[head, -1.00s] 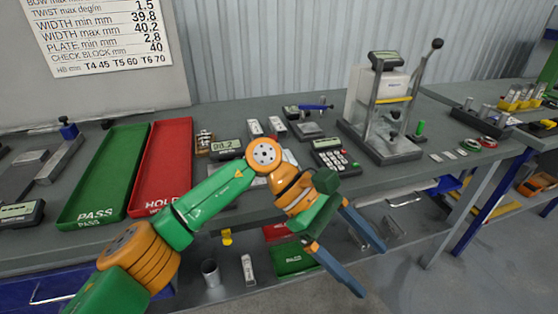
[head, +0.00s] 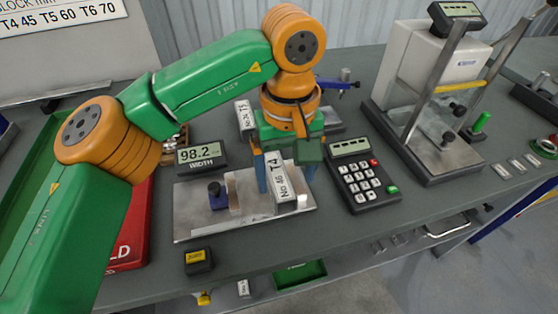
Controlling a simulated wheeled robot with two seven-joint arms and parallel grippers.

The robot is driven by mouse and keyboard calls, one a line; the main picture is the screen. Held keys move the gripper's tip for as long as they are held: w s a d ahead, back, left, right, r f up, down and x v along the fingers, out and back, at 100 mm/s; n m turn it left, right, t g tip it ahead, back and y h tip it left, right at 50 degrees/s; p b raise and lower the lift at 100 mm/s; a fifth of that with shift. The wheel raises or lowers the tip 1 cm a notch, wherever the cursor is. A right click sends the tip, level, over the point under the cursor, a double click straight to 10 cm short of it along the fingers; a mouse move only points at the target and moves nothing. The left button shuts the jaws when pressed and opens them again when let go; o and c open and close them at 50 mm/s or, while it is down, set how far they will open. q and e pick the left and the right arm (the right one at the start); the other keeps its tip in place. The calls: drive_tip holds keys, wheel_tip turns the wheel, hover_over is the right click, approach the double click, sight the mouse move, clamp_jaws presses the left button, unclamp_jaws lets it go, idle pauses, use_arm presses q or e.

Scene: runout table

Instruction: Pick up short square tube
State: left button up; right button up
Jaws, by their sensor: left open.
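A short square tube (head: 286,192), pale grey with a label reading No 46 T4, stands out at the right part of a metal gauge plate (head: 195,228) on the table. My left gripper (head: 285,174) points down over it from behind. It is open, with one blue finger left of the tube and the other finger to its right. Whether the fingers touch the tube I cannot tell. The tube's far end is hidden by the gripper. A second labelled tube (head: 244,117) lies behind, left of the gripper. My right gripper is not in view.
A width display (head: 201,156) reading 98.2 stands behind the plate, left of the tube. A keypad device (head: 363,180) is close on the right, with a lever press (head: 430,110) beyond. A red HOLD tray (head: 130,225) is at left. A small black block (head: 198,260) sits in front.

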sight(286, 199)
use_arm(q)
drive_tip(key=f, duration=0.1)
drive_tip(key=s+f, duration=0.1)
drive_tip(key=f, duration=0.1)
drive_tip(key=f+p, duration=0.1)
drive_tip(key=f, duration=0.1)
drive_tip(key=shift+s+f, duration=0.15)
drive_tip(key=shift+s, duration=0.15)
drive_tip(key=shift+w+f, duration=0.2)
drive_tip(key=shift+w, duration=0.05)
drive_tip(key=shift+s+r, duration=0.1)
drive_tip(key=shift+s, duration=0.05)
drive_tip(key=c, duration=0.9)
clamp_jaws()
